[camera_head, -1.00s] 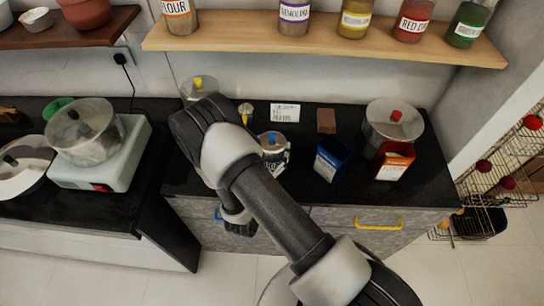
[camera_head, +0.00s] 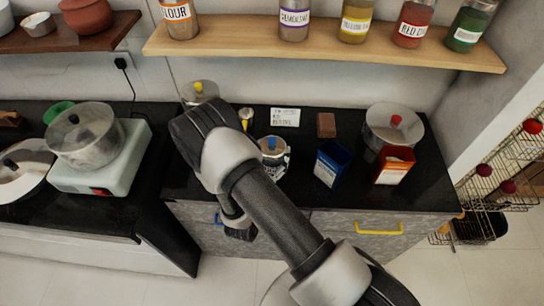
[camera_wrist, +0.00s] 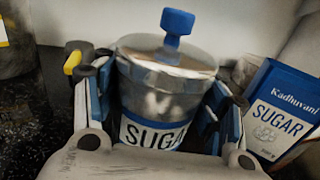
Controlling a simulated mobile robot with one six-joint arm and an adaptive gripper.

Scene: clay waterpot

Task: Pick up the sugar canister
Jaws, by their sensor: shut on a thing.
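The sugar canister is a clear round jar with a metal lid, a blue knob and a white SUGAR label. In the wrist view the canister (camera_wrist: 162,103) stands upright between the two fingers of my gripper (camera_wrist: 158,82), which is shut on its sides. In the head view the canister (camera_head: 274,151) shows beside my arm, on or close above the black counter. I cannot tell whether its base touches the counter. My arm hides most of my gripper in the head view.
A blue sugar box (camera_head: 331,165) stands just right of the canister and shows in the wrist view (camera_wrist: 280,112). A red box (camera_head: 394,165) and a lidded pot (camera_head: 392,128) are further right. A white card (camera_head: 285,117) lies behind. A wooden shelf (camera_head: 330,50) with jars hangs above.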

